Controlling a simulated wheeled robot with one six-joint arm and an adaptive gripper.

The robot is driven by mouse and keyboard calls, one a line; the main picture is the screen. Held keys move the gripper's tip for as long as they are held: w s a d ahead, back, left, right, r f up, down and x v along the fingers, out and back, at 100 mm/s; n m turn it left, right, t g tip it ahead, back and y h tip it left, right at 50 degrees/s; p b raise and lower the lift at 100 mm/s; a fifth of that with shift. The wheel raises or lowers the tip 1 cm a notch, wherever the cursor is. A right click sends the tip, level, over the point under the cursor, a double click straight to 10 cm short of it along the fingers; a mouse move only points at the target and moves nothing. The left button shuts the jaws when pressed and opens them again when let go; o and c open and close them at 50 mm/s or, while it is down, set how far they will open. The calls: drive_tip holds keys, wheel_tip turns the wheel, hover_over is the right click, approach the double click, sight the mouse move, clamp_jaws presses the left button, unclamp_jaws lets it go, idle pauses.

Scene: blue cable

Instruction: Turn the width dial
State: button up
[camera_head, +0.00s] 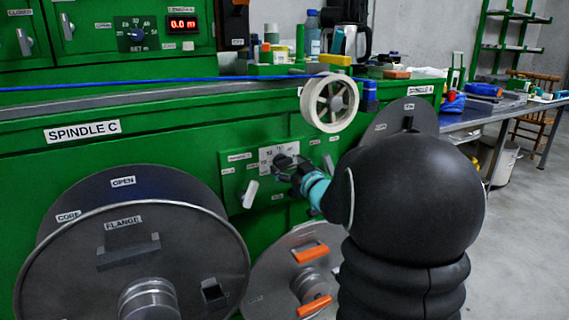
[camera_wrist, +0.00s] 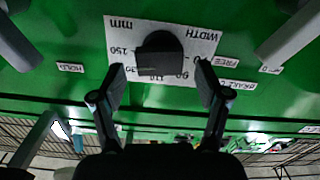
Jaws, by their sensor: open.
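The width dial is a dark round knob (camera_wrist: 160,52) on a white scale plate (camera_wrist: 120,40). The plate reads "WIDTH mm" upside down in the wrist view. My gripper (camera_wrist: 161,76) is open, with one finger on each side of the knob. I see a gap between each fingertip and the knob in this view; contact is not visible. In the head view the white scale plate (camera_head: 266,155) is on the green cabinet front, and my gripper (camera_head: 289,172) is right at it, hiding most of the knob.
A pale lever (camera_head: 250,193) is left of and below the scale plate, and another lever (camera_head: 329,165) is to its right. A white spoked wheel (camera_head: 329,103) carrying the blue cable (camera_head: 200,82) is above. Large spools, one labelled flange (camera_head: 130,240), stand in front of the cabinet below.

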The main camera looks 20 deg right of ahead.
drive_tip(key=shift+w, duration=1.3)
drive_tip(key=shift+c, duration=0.3)
drive_tip(key=c, duration=1.1)
drive_tip(key=shift+o, duration=0.2)
drive_tip(key=shift+f+n+b, duration=0.1)
drive_tip(key=shift+n+b, duration=0.2)
drive_tip(key=shift+b, duration=0.1)
drive_tip(key=shift+a+f+n+b, duration=0.1)
drive_tip(key=shift+n+b, duration=0.7)
drive_tip(key=shift+b, duration=0.45)
drive_tip(key=shift+n+b, duration=0.8)
drive_tip(key=shift+b, duration=0.05)
drive_tip(key=n+b, duration=0.1)
drive_tip(key=n, duration=0.1)
drive_tip(key=n+b, duration=0.1)
drive_tip(key=b, duration=0.1)
drive_tip(key=shift+a+r+n, duration=0.1)
drive_tip(key=shift+r+n, duration=0.1)
drive_tip(key=shift+n, duration=0.2)
drive_tip(key=shift+r+b, duration=0.1)
drive_tip(key=shift+b, duration=0.2)
